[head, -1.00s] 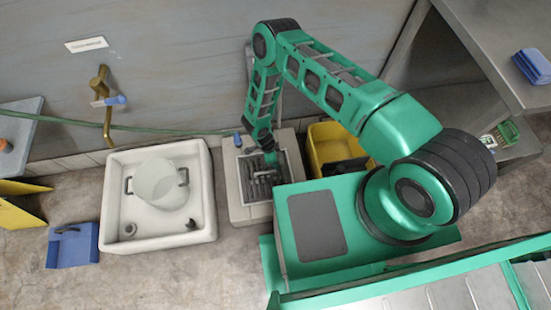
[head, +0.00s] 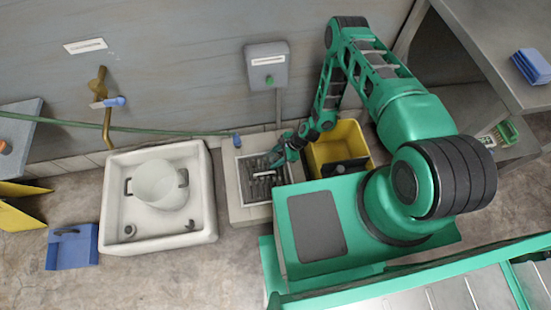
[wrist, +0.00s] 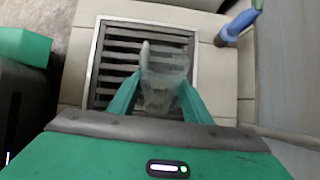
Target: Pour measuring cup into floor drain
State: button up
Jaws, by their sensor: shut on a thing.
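The measuring cup (wrist: 168,68) is small and clear, with a pale upright strip at its left that may be its handle. My gripper (wrist: 160,92) is shut on it, with one green finger on each side. In the wrist view the cup overlaps the slatted grate of the floor drain (wrist: 112,62). In the head view the drain (head: 258,190) is a dark grate in a pale square surround, and my gripper (head: 276,157) is over its upper right part. The cup is hard to make out there. I cannot tell the cup's tilt or its contents.
A white basin (head: 206,212) left of the drain holds a large clear two-handled container (head: 157,186). A yellow bucket (head: 322,153) stands right of the drain. A hose with a blue end (head: 236,141) reaches the drain's back edge. A grey box (head: 268,68) is on the wall.

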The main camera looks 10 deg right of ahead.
jog(key=y, duration=0.1)
jog(key=a+y, duration=0.1)
jog(key=y, duration=0.2)
jog(key=shift+a+y, duration=0.25)
jog(key=shift+y, duration=0.05)
jog(key=shift+a+r+y, duration=0.15)
jog(key=shift+a+y, duration=0.2)
jog(key=shift+y, duration=0.65)
